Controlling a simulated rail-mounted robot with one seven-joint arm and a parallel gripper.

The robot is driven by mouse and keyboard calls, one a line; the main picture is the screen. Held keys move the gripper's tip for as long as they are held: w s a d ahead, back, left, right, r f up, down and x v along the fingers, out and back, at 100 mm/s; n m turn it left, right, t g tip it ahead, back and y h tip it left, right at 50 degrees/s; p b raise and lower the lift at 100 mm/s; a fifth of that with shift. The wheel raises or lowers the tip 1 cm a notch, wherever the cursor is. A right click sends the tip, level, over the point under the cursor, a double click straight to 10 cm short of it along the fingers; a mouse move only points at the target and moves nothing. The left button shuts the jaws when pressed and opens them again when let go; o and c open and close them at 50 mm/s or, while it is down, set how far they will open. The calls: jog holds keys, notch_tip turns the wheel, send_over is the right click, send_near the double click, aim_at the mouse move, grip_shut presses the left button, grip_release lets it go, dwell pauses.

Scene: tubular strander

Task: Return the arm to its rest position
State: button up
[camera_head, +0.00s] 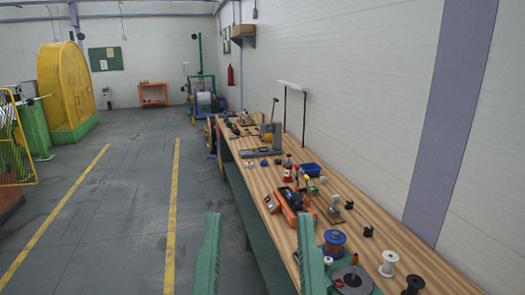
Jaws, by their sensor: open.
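Two green upright bars rise from the bottom edge, a left one (208,256) and a right one (311,256).
A yellow machine housing (62,90) stands far left. The grey floor (134,190) between yellow lines is clear.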

notch_tip(320, 180, up, 18)
jog(key=p, duration=1.4)
jog(key=shift+r+p, duration=0.2)
jog(key=shift+p, duration=0.1)
